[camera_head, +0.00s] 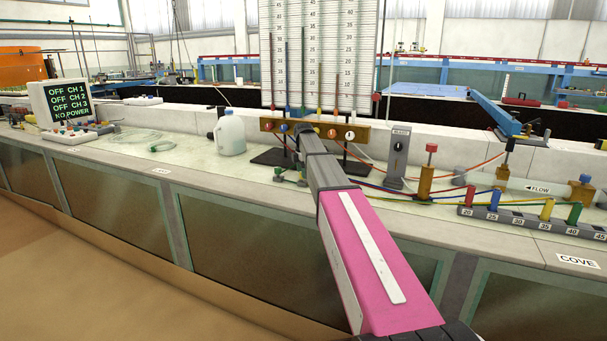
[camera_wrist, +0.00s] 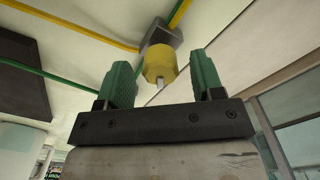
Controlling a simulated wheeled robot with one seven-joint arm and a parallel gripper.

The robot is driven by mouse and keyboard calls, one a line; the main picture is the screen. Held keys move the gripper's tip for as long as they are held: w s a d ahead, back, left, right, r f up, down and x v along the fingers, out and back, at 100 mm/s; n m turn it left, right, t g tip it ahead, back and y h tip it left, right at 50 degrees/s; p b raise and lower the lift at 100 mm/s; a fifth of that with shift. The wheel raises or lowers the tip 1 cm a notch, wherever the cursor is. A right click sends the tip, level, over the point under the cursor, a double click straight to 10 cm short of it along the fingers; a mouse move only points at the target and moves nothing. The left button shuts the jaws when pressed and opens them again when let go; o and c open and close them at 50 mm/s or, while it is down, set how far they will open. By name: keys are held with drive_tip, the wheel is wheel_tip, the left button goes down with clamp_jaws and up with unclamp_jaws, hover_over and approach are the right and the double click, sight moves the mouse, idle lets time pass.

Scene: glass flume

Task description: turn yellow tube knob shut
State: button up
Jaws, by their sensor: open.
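The yellow knob (camera_wrist: 158,64) is in the upper middle of the wrist view. It is a short cylinder on a grey block, with a small pale stub at its near end. A yellow tube (camera_wrist: 108,36) runs to the block from the left and leaves at the upper right. My gripper (camera_wrist: 161,66) is open, with one green finger on each side of the knob. Gaps show between the knob and both fingers, so no contact shows. In the head view my arm hides much of this area, and I cannot make out the yellow knob there.
A green tube (camera_wrist: 60,82) and a dark plate (camera_wrist: 22,75) lie left of the knob. In the head view, a brass manifold (camera_head: 268,125) stands behind my arm, a white jug (camera_head: 230,135) to its left, and a grey control box (camera_head: 398,157) to its right.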

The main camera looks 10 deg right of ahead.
wheel_tip(320, 180, up, 10)
idle(0.4)
